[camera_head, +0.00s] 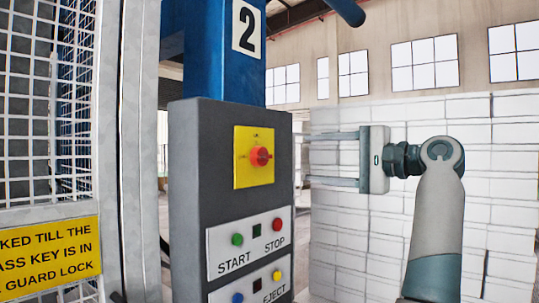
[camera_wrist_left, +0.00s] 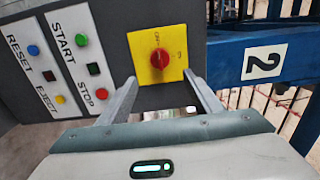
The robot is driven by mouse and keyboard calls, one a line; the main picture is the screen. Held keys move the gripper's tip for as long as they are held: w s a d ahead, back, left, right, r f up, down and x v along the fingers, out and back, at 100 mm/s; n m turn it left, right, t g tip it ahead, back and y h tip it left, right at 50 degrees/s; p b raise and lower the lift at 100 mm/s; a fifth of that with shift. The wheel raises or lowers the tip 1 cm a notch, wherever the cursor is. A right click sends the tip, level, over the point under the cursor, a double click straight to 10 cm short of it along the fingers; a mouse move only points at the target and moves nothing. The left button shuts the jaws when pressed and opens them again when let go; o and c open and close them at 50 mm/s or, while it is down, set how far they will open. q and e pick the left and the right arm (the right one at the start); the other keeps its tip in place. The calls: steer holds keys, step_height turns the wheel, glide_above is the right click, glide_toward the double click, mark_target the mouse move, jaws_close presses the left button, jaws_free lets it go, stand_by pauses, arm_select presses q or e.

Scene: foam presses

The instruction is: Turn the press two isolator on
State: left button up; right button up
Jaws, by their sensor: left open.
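The press two isolator is a red rotary knob (camera_head: 260,156) on a yellow square plate (camera_head: 243,177), on the front of a dark grey panel under the "2" sign. The knob also shows in the left wrist view (camera_wrist_left: 160,58), with small lettering on its plate (camera_wrist_left: 140,74). Which way the knob points is too small to tell. My left gripper (camera_head: 303,159) is open and empty. In the head view its fingers point left and end by the panel's right edge, at knob height. In the left wrist view its fingertips (camera_wrist_left: 160,77) stand apart, either side of the knob's line. My right gripper is not in view.
Below the isolator are a START/STOP plate (camera_head: 247,259) and another plate (camera_head: 238,285) with blue and yellow buttons. A mesh guard (camera_head: 45,130) with a yellow notice (camera_head: 48,258) stands at left. A pale block wall (camera_head: 500,190) is behind my arm.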

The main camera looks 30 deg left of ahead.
mark_target(267, 157)
arm_select(q)
steer(key=a+p, duration=0.1)
steer(key=a, duration=0.3)
steer(key=a+p, duration=0.2)
steer(key=a, duration=0.2)
steer(key=w+a+p, duration=0.1)
steer(key=a, duration=0.3)
steer(key=shift+a+r, duration=0.1)
steer(key=shift+a, duration=0.25)
steer(key=shift+a+p, duration=0.35)
steer(key=shift+a, duration=0.15)
steer(key=shift+c, duration=0.4)
steer(key=c, duration=1)
